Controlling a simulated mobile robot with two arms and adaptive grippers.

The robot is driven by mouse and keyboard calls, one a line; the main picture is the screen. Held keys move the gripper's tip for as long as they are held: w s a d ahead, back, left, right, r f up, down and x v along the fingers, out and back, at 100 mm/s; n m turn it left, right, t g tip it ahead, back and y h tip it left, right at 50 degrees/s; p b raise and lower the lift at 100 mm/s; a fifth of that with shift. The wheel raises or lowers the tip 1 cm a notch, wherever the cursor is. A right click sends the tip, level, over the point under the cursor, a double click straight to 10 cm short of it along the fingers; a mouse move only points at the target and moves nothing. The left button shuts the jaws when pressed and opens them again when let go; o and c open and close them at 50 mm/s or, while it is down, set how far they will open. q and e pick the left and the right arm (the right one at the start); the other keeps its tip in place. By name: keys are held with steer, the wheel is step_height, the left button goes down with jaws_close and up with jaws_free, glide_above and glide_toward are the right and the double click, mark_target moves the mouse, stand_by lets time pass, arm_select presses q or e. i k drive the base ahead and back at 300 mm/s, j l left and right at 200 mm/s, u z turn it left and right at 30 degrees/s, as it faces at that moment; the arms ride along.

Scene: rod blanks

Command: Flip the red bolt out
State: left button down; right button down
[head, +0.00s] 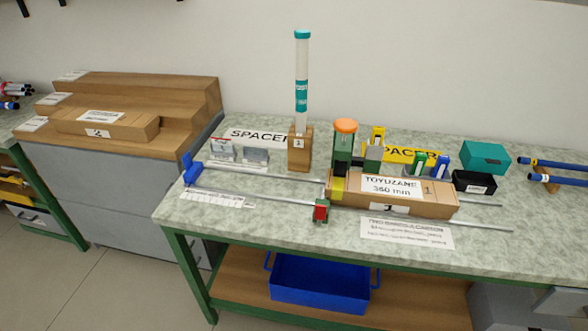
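A small red part (320,210), which looks like the red bolt, sits in a dark green block on the front metal rod, near the front edge of the bench. It is too small to tell its exact position in the block. Neither of my grippers is in view.
A green device with an orange knob (345,125) and a clear tube (302,75) in a wooden block stand behind. A blue stop (190,168) is at the rods' left end. A blue bin (320,285) is below.

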mark_target(321, 211)
steer(key=i+j+z, duration=0.1)
steer(key=i+j, duration=0.25)
steer(key=j, duration=0.3)
steer(key=i+j+z, duration=0.15)
steer(key=j, duration=0.2)
